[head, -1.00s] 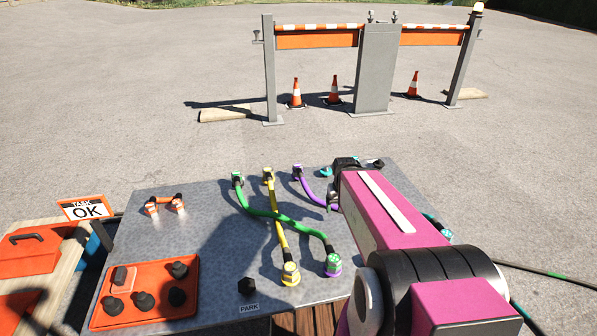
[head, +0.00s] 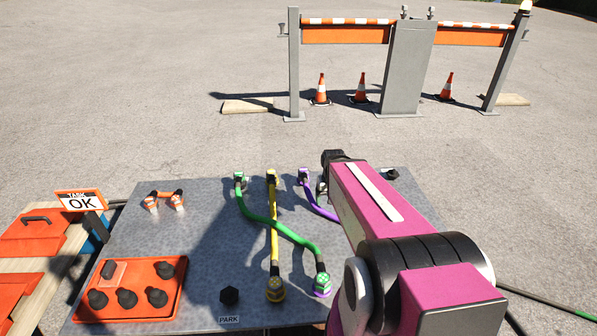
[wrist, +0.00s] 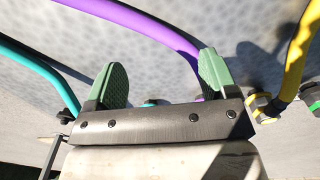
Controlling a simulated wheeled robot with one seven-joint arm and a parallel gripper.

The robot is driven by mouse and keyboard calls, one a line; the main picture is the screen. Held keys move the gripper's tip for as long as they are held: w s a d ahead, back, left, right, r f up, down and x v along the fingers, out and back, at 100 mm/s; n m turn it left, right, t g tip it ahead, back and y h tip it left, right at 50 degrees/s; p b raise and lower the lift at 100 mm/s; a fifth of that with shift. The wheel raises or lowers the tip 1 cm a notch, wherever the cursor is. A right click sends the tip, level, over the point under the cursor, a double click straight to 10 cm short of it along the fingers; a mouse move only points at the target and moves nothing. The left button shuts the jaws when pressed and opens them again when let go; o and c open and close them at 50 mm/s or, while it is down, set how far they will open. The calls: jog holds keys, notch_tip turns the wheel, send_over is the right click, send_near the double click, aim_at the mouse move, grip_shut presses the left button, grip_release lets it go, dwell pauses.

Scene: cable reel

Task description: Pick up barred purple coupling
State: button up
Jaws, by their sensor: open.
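A purple cable runs from a coupling (head: 304,177) at the back of the grey board (head: 200,245) down to the right, behind my arm. The cable's other end is hidden by my arm. In the wrist view my gripper (wrist: 164,82) is open, its green fingers wide apart. The purple cable (wrist: 150,25) crosses above the left finger and drops behind the right finger.
A green cable (head: 270,226) crosses a yellow cable (head: 274,228) left of my arm. In the wrist view a teal cable (wrist: 45,70) lies left and a yellow-ended coupling (wrist: 262,104) right. An orange tray (head: 130,308) with black knobs sits front left.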

jog(key=shift+s+a, duration=0.1)
jog(key=shift+a, duration=0.05)
notch_tip(320, 180, up, 5)
send_over(304, 170)
jog(key=shift+a, duration=0.35)
notch_tip(304, 170, down, 5)
jog(key=shift+s+f, duration=0.15)
jog(key=shift+w+d+f, duration=0.1)
jog(key=shift+d+f, duration=0.05)
jog(key=shift+f, duration=1.2)
jog(key=shift+w+d+f, duration=0.1)
jog(key=shift+f, duration=1.2)
jog(key=c, duration=1.1)
jog(key=shift+r, duration=0.1)
